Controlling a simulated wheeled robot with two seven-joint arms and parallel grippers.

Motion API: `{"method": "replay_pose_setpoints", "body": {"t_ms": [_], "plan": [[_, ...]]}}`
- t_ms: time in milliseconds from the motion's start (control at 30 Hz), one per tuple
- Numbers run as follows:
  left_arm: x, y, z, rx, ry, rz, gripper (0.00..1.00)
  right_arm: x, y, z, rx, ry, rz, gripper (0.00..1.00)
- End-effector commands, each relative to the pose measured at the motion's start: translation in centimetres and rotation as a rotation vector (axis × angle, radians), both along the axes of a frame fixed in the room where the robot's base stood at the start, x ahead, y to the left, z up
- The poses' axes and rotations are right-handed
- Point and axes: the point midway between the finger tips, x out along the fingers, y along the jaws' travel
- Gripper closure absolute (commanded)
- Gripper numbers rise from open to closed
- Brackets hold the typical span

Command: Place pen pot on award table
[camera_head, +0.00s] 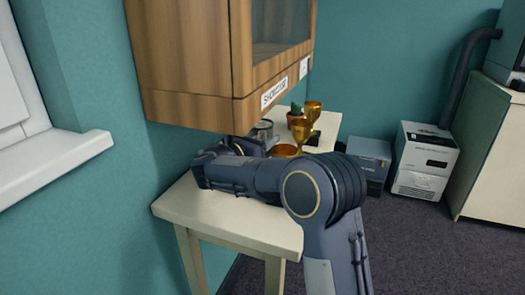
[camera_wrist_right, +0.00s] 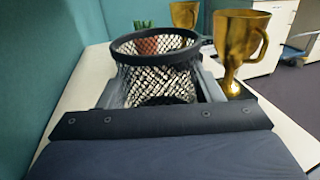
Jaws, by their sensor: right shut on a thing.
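The pen pot is a dark mesh cup with a solid rim. In the right wrist view the pen pot (camera_wrist_right: 155,72) stands upright between the fingers of my right gripper (camera_wrist_right: 160,92), which is shut on it. In the head view the pen pot (camera_head: 264,130) shows only in part behind my right arm. My right gripper (camera_head: 240,146) is low over the cream award table (camera_head: 235,222), under the wall cabinet. I cannot tell whether the pot's base touches the table top. My left gripper is out of view.
Gold trophies (camera_wrist_right: 239,42) stand close to the right of the pot, with a cactus in a red pot (camera_head: 295,117) behind. A wooden showcase cabinet (camera_head: 190,60) overhangs the table. The table's near end is clear. Boxes (camera_head: 422,160) stand on the floor at right.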

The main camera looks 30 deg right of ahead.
Motion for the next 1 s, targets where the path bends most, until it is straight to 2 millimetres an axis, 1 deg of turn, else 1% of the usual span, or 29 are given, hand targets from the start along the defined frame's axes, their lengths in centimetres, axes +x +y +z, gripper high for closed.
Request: {"method": "replay_pose_setpoints", "body": {"t_ms": [133, 300, 367, 633, 767, 800, 933, 1000], "plan": [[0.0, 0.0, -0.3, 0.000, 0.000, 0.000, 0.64, 0.2, -0.5, -0.5, 0.000, 0.002, 0.001, 0.69], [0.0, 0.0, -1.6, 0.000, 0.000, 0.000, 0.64, 0.2, -0.5, -3.0, -0.001, 0.003, 0.001, 0.69], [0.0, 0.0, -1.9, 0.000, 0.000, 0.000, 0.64, 0.2, -0.5, -3.6, -0.001, 0.002, 0.000, 0.69], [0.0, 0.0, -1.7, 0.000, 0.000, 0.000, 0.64, 0.2, -0.4, -3.5, 0.000, 0.000, 0.001, 0.69], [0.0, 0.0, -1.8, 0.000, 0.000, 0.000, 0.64, 0.2, -0.4, -3.9, 0.000, 0.001, 0.001, 0.69], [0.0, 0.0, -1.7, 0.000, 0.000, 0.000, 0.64, 0.2, -0.4, -3.9, 0.000, 0.001, 0.001, 0.35], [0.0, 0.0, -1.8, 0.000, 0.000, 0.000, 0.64, 0.2, -0.4, -3.8, 0.000, 0.000, 0.001, 0.19], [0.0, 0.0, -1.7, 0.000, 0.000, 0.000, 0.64, 0.2, -0.4, -3.8, 0.000, 0.000, 0.001, 0.19]]}}
